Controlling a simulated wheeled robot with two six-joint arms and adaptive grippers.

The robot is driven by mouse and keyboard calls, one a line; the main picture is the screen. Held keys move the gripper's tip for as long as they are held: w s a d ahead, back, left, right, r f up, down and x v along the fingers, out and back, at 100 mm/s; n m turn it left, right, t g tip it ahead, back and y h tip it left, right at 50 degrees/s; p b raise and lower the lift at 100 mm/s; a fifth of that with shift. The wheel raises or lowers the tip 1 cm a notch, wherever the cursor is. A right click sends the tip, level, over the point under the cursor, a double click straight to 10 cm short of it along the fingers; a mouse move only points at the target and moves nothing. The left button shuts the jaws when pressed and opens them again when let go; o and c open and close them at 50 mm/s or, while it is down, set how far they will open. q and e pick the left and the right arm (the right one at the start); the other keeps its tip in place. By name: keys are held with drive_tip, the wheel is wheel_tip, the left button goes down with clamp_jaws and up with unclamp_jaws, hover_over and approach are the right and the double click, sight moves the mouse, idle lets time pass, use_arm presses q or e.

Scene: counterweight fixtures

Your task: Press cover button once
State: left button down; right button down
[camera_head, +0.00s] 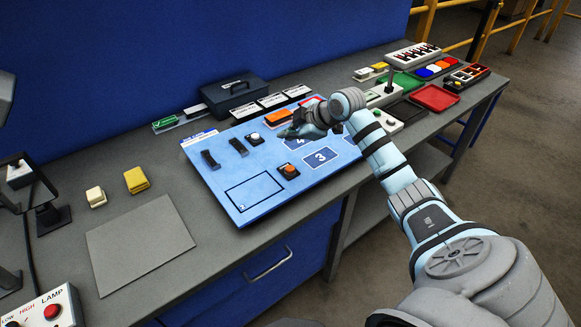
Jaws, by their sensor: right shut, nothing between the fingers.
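A blue board (218,172) lies on the grey workbench. On it stand a white-capped button (254,138) on a dark base and an orange-capped button (289,169) on a dark base. I cannot tell from any label which one is the cover button. My right gripper (288,133) is shut and empty over the board's far right part, to the right of the white-capped button and above and beyond the orange one. It hides part of the board's numbered squares. I cannot tell its exact height. My left gripper is out of view.
Two dark blocks (210,159) sit on the board's left side. A dark case (236,94) stands behind it. Trays, including a red tray (434,97), lie at right. A lamp control box (50,309) is front left. A bare grey mat (140,243) leaves free room.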

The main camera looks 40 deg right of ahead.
drive_tip(key=shift+f, duration=0.1)
drive_tip(key=b, duration=0.8)
hover_over(289, 169)
wheel_tip(289, 169, down, 7)
drive_tip(key=shift+f, duration=0.9)
drive_tip(key=shift+f, duration=0.1)
drive_tip(key=shift+f, duration=0.35)
